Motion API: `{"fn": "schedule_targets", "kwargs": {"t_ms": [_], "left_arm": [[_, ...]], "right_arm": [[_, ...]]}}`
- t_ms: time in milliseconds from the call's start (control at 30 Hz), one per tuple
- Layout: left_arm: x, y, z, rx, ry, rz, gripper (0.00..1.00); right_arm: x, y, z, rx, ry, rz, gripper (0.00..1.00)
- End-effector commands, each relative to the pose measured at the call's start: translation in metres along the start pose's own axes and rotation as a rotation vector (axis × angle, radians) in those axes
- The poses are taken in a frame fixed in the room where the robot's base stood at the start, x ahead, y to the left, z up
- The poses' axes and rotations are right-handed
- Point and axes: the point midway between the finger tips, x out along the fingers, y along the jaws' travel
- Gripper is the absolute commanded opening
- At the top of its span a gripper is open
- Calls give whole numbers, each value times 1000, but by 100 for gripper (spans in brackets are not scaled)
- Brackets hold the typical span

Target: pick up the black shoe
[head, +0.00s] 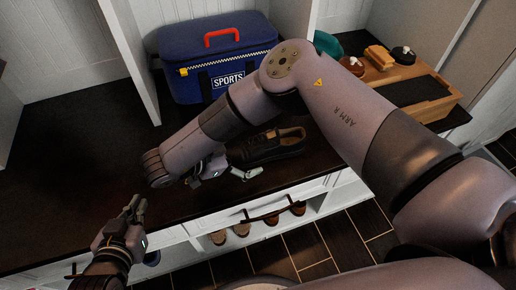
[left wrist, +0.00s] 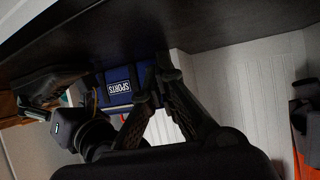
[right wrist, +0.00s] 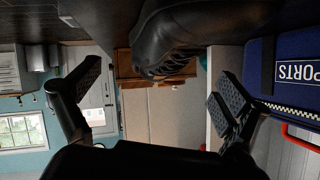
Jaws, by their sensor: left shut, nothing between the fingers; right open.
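The black shoe (head: 275,145) lies on the dark bench top (head: 80,180) in the head view, partly hidden behind my right arm. My right gripper (head: 238,174) is beside the shoe's near left end, low over the bench. In the right wrist view the shoe (right wrist: 165,38) with its laces appears upside down at the top, between the widely spread fingers of my right gripper (right wrist: 157,76). Those fingers look open and empty. My left gripper (head: 136,208) is shut and empty near the bench's front edge, left of the shoe. Its closed fingers show in the left wrist view (left wrist: 163,70).
A blue sports bag (head: 215,85) stands behind the shoe, beside a white divider (head: 130,55). A wooden tray (head: 430,105) with brushes and tins is at the right. Brown shoes (head: 241,229) sit in the cubby below. The bench's left side is clear.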

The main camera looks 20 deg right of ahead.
Motion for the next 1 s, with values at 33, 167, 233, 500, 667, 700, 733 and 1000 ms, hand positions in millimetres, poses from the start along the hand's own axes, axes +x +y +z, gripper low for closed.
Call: {"fn": "schedule_targets", "kwargs": {"t_ms": [33, 167, 233, 500, 667, 700, 733, 1000], "left_arm": [[2, 1, -5, 0, 31, 2, 0], [2, 2, -16, 0, 80, 5, 0], [3, 3, -19, 0, 96, 6, 0], [2, 8, -58, 0, 306, 18, 0], [-4, 12, -82, -2, 435, 26, 0], [-6, 12, -86, -2, 457, 28, 0], [-6, 12, -88, -2, 469, 28, 0], [-9, 13, -94, -3, 497, 30, 0]], "right_arm": [[7, 0, 1, 0, -1, 2, 95], [15, 0, 0, 0, -1, 0, 95], [18, 0, 1, 1, -1, 0, 95], [46, -3, 2, 2, -1, 3, 95], [62, -3, 2, 0, -2, 2, 95], [64, -3, 2, 0, -2, 1, 95], [66, -3, 2, 1, -2, 1, 95], [68, -4, 1, 0, -1, -1, 95]]}}
